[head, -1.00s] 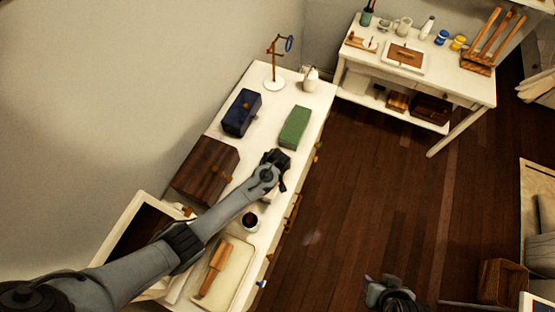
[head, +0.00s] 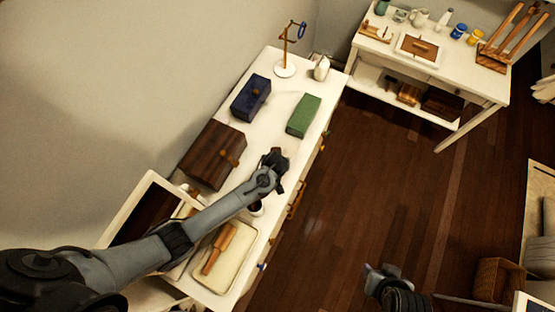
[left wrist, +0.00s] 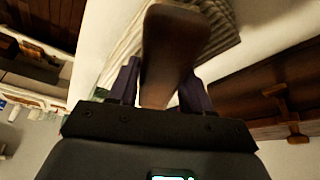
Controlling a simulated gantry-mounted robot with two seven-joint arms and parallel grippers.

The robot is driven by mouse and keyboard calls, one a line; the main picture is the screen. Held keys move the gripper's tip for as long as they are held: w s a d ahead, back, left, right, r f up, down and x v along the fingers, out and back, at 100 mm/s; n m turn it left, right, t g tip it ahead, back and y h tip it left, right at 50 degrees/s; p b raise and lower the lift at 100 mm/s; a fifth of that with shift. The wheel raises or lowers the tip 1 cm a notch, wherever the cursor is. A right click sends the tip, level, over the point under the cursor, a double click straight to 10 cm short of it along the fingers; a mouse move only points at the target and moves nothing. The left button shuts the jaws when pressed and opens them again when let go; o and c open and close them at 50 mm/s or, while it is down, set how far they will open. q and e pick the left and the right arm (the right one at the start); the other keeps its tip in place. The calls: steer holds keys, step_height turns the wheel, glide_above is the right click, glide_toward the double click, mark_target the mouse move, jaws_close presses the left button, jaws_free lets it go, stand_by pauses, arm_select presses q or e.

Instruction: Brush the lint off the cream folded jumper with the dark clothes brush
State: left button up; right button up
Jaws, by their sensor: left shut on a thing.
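My left gripper (head: 275,160) is over the white dresser top, near its front edge. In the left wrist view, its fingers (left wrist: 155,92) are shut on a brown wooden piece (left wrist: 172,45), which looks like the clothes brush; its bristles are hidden. A cream ribbed cloth (left wrist: 122,52), apparently the folded jumper, lies behind the brush in that view. I cannot tell whether they touch. In the head view my arm and gripper hide the brush and the jumper, and no lint can be made out. My right gripper (head: 375,272) is low over the floor, its jaws unclear.
A dark wooden box (head: 212,155), a navy box (head: 250,98) and a green box (head: 304,115) stand near the gripper. A partly hidden dark cup (head: 257,209) and a cream tray (head: 240,270) with a wooden tool (head: 217,250) sit nearer me.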

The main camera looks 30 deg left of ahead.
mark_target(288, 143)
arm_select(q)
steer(key=shift+s+a+f, duration=0.1)
steer(key=shift+s+a, duration=0.05)
steer(key=shift+s, duration=1.8)
steer(key=shift+w, duration=0.15)
steer(key=shift+w+b, duration=0.6)
steer(key=shift+w, duration=1.15)
steer(key=shift+w+d+f+b, duration=0.1)
steer(key=shift+w+b, duration=0.45)
steer(key=shift+w, duration=0.5)
steer(key=shift+w+d+f+b, duration=0.1)
steer(key=shift+w+b, duration=0.45)
steer(key=shift+w, duration=0.5)
steer(key=shift+w+r+b, duration=0.1)
steer(key=shift+w+b, duration=0.5)
steer(key=shift+w, duration=0.65)
steer(key=shift+w+d+b, duration=0.15)
steer(key=shift+w+b, duration=0.6)
steer(key=shift+w, duration=0.45)
steer(key=shift+w+r, duration=0.2)
steer(key=shift+w, duration=0.3)
